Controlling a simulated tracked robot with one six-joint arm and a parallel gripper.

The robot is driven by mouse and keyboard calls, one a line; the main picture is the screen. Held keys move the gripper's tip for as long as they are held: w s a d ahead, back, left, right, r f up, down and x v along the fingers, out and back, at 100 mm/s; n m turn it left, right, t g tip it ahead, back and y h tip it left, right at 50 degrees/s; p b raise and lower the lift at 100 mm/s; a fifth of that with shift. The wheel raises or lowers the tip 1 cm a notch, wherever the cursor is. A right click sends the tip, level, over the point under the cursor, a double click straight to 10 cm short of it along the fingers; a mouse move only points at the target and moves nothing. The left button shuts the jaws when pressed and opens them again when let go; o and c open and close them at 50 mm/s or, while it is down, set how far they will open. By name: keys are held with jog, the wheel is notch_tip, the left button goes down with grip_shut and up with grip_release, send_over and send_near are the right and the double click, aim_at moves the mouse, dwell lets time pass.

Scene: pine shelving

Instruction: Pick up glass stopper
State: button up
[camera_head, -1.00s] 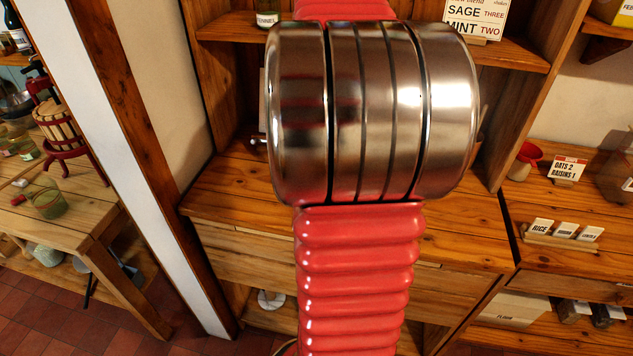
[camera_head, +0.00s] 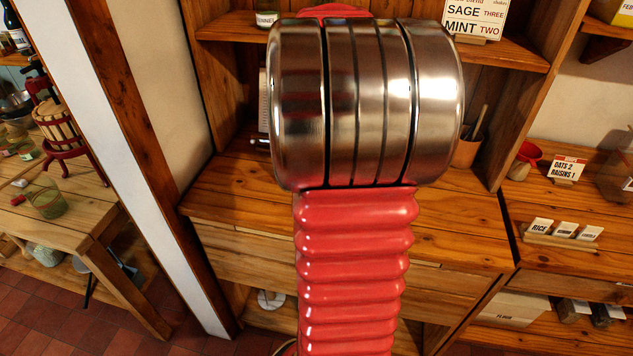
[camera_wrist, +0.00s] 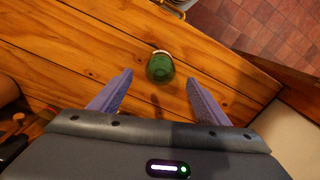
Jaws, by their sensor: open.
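In the wrist view a small round green glass object (camera_wrist: 160,67), which looks like the glass stopper, is on the wooden counter (camera_wrist: 90,45). A pale rim shows at its upper edge. My gripper (camera_wrist: 160,77) is open, with its two purple fingers spread to the left and right of the green object. The fingertips appear apart from it, and nothing is held. How high the fingers are above the wood is hard to tell. In the head view my red and steel arm hides the gripper and the object.
The counter (camera_head: 460,225) also shows in the head view, under a shelf hutch. A pot with utensils (camera_head: 467,148) stands right of my arm. A red scoop-like item (camera_head: 527,155) and label cards (camera_head: 565,230) are further right. A table (camera_head: 70,215) with a green glass is at left.

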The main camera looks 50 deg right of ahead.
notch_tip(320, 180, down, 4)
jog(key=shift+d+f, duration=0.1)
jog(key=shift+f, duration=0.1)
dwell(0.5)
jog(key=c, duration=1.1)
jog(key=shift+r, duration=0.15)
jog(key=shift+c, duration=0.2)
notch_tip(320, 180, up, 10)
jog(key=shift+f, duration=0.1)
dwell(0.4)
jog(key=shift+r, duration=2.5)
